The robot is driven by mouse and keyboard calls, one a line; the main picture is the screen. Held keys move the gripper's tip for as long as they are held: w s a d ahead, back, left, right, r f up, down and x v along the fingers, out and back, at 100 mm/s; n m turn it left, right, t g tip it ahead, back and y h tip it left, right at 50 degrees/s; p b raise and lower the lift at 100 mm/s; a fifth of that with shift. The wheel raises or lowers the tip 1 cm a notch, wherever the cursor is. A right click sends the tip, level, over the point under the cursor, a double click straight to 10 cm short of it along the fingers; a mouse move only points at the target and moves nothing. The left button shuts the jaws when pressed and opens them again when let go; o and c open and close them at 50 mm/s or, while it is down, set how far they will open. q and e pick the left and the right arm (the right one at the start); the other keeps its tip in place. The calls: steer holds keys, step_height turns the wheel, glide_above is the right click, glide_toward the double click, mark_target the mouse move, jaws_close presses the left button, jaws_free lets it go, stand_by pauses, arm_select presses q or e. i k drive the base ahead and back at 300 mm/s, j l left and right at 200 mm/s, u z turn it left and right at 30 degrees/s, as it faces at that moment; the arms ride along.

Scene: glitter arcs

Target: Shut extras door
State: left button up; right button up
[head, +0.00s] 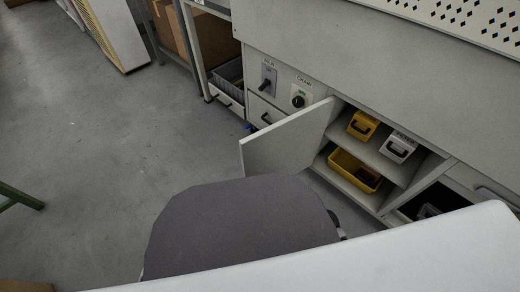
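A light grey cabinet door (287,140) stands open at the middle right. It is swung out to the left from the cabinet's (322,73) front and sticks out over the floor. Behind it the shelves (367,152) are exposed. A yellow bin (363,124) and a white bin (399,146) sit on the upper shelf, and a larger yellow bin (343,166) is on the lower one. No label reading "extras" is legible on the door. Neither of my grippers shows in this view.
A control panel with dark rotary switches (298,101) and drawers is left of the door. A rack with a grey crate (228,75) stands beyond it. A dark grey rounded shape (240,225) and a white surface (400,255) fill the near side.

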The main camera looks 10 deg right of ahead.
mark_target(290, 145)
steer(key=i+j+u, duration=0.1)
steer(key=u, duration=0.2)
steer(key=i+j+u, duration=0.15)
steer(key=u, duration=0.2)
steer(key=i+j+u, duration=0.2)
steer(key=i+j+z, duration=0.25)
steer(key=i, duration=0.2)
steer(key=i+j+z, duration=0.15)
steer(key=z, duration=0.25)
steer(key=i+j+z, duration=0.2)
steer(key=z, duration=0.2)
steer(key=i+j+z, duration=0.1)
steer(key=z, duration=0.35)
steer(key=j+z, duration=0.2)
steer(key=z, duration=0.25)
steer(key=i+j+z, duration=0.1)
steer(key=z, duration=0.35)
steer(key=j+z, duration=0.25)
steer(key=z, duration=0.2)
steer(key=j+z, duration=0.2)
steer(key=z, duration=0.2)
steer(key=j+z, duration=0.2)
steer(key=z, duration=0.25)
steer(key=k, duration=0.05)
